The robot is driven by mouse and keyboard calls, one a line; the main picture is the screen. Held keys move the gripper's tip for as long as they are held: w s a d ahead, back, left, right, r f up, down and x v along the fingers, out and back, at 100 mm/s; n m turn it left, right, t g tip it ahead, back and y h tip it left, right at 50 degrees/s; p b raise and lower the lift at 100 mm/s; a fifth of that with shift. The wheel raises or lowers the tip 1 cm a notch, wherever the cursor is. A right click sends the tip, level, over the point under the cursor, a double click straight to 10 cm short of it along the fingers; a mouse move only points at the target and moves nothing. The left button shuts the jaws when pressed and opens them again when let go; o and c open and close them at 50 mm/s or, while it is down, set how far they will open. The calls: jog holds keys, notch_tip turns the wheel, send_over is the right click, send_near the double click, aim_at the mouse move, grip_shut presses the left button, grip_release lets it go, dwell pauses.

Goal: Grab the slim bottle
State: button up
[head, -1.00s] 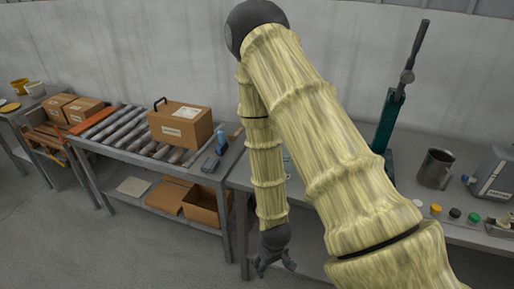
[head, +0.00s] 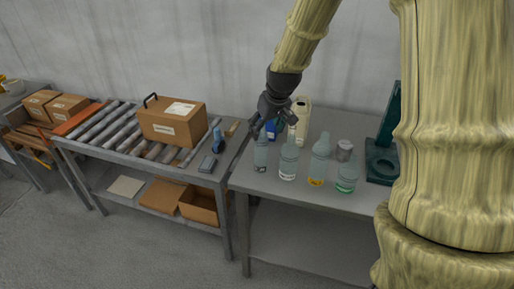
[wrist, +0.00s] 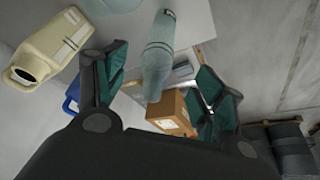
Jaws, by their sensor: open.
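A slim clear blue-green bottle (head: 261,155) stands upright at the left end of the bottles on the grey table (head: 240,178). My gripper (head: 272,121) is open, above and just behind this bottle in the head view. In the wrist view the slim bottle (wrist: 158,58) shows between the two spread fingers of my gripper (wrist: 160,85), beyond them. I cannot tell whether any finger touches it. The fingers hold nothing.
More bottles (head: 289,160) (head: 319,162) (head: 347,178) stand to the right. A cream jug (head: 301,118) and a blue container (head: 271,131) are close behind. A roller bench with a carton (head: 172,123) is left.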

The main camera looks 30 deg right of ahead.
aim_at(261, 148)
jog(key=shift+w+d+f+p, duration=0.15)
jog(key=shift+w+f+p, duration=0.5)
jog(key=shift+w+f, duration=0.4)
jog(key=shift+w+d+f+p, duration=0.1)
jog(key=shift+w+f+p, duration=0.65)
jog(key=shift+f, duration=0.5)
jog(key=shift+w+d+f+p, duration=0.15)
jog(key=shift+w+f+p, duration=0.4)
jog(key=shift+w+f, duration=0.5)
jog(key=shift+s+f, duration=0.1)
jog(key=shift+s, duration=0.05)
jog(key=c, duration=1.1)
